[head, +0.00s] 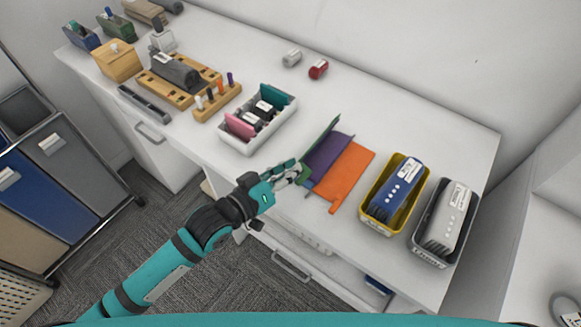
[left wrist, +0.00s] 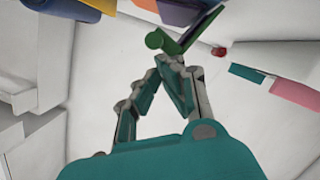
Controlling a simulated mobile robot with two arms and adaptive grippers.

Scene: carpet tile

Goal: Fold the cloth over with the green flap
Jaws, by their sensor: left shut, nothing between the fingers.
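The cloth lies on the white worktop with an orange panel (head: 349,172), a purple panel (head: 325,156) and a green flap (head: 323,136). The green flap stands raised and tilted along the left side of the purple panel. In the left wrist view the green flap (left wrist: 203,28) shows edge-on past the fingertips, with a green rod-like end beside it. My left gripper (head: 299,171) is shut and empty at the near end of the green flap; I cannot tell whether it touches. The fingers also show in the left wrist view (left wrist: 168,68). My right gripper is not in view.
A white tray (head: 253,150) of coloured cards stands left of the cloth. A yellow bin (head: 369,204) with a blue brush and a dark bin (head: 428,258) with a grey brush stand right. A red cylinder (head: 318,69) lies behind.

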